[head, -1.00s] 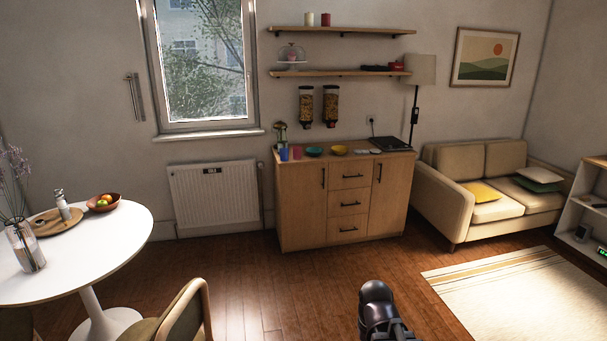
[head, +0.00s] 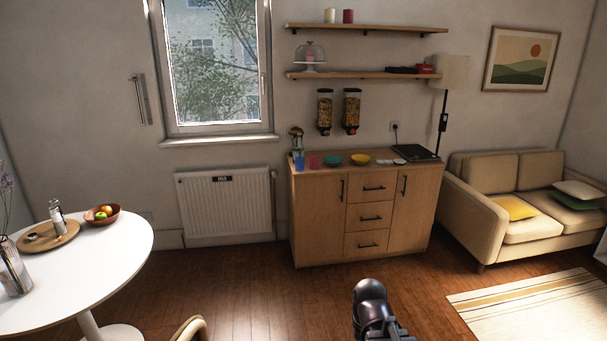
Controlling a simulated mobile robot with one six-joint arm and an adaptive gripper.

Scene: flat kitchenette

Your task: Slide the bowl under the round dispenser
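Two bowls stand on the wooden cabinet top, a teal bowl (head: 332,160) and a yellow bowl (head: 360,160) to its right. Two clear dispensers with dark lids and brown dry food hang side by side on the wall above: a left dispenser (head: 325,108) and a right dispenser (head: 352,108) with a red part at its base. I cannot tell from here which one is round. The bowls sit below the dispensers and nearer the front. A dark part of my arm shows at the bottom edge, far from the cabinet. My gripper's fingers do not show.
The cabinet (head: 365,215) also holds blue and pink cups at left and a dark hob (head: 415,152) at right. Open wooden floor (head: 250,290) lies before it. A white table (head: 110,255) stands at left, a sofa (head: 520,215) at right.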

